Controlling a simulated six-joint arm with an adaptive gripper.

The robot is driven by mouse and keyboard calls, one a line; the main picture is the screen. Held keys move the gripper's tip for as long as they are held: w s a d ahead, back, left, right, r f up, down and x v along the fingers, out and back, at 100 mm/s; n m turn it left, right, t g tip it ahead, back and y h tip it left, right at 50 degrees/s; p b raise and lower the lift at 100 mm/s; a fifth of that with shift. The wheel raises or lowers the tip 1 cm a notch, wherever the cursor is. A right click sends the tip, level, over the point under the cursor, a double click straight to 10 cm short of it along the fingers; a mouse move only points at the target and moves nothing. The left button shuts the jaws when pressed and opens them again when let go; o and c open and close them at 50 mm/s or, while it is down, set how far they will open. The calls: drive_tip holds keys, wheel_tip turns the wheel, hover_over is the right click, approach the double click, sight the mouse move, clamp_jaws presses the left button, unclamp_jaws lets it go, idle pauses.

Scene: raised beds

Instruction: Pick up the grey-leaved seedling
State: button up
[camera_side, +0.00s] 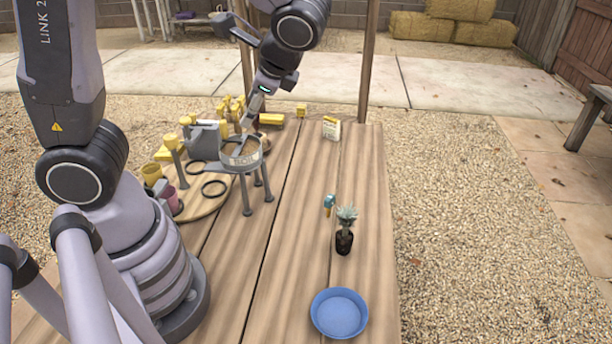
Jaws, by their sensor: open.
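The grey-leaved seedling (346,218) stands upright in a small dark pot (344,243) on the right part of the wooden table (290,245). Its leaves are pale grey-green and spiky. My gripper (246,122) is at the far left of it, pointing down beside a round sieve on legs (242,155). It is well apart from the seedling. The gripper is open; its fingertips are small and partly lost among the things around it.
A blue dish (339,313) lies in front of the seedling, and a small blue object (328,204) is just behind-left. A seed packet (332,129) stands at the back. A round board (190,207) with rings, pots and yellow-topped posts fills the left. Bare table lies between.

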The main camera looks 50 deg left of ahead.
drive_tip(key=w+d+f+m+t+y, duration=0.5)
drive_tip(key=w+d+f+m+y, duration=0.15)
drive_tip(key=f+m, duration=0.3)
drive_tip(key=m+t+h, duration=0.3)
drive_tip(key=m+t, duration=0.7)
drive_tip(key=m, duration=0.1)
approach(346, 225)
drive_tip(key=x, duration=0.3)
drive_tip(key=shift+a+r, duration=0.2)
drive_tip(key=shift+r, duration=0.05)
drive_tip(key=shift+w+a+f+h, duration=0.1)
drive_tip(key=shift+w+f+h, duration=0.05)
drive_tip(key=shift+w+h, duration=0.1)
drive_tip(key=x, duration=0.6)
drive_tip(key=shift+w+a, duration=0.25)
drive_tip(key=shift+w, duration=0.05)
clamp_jaws()
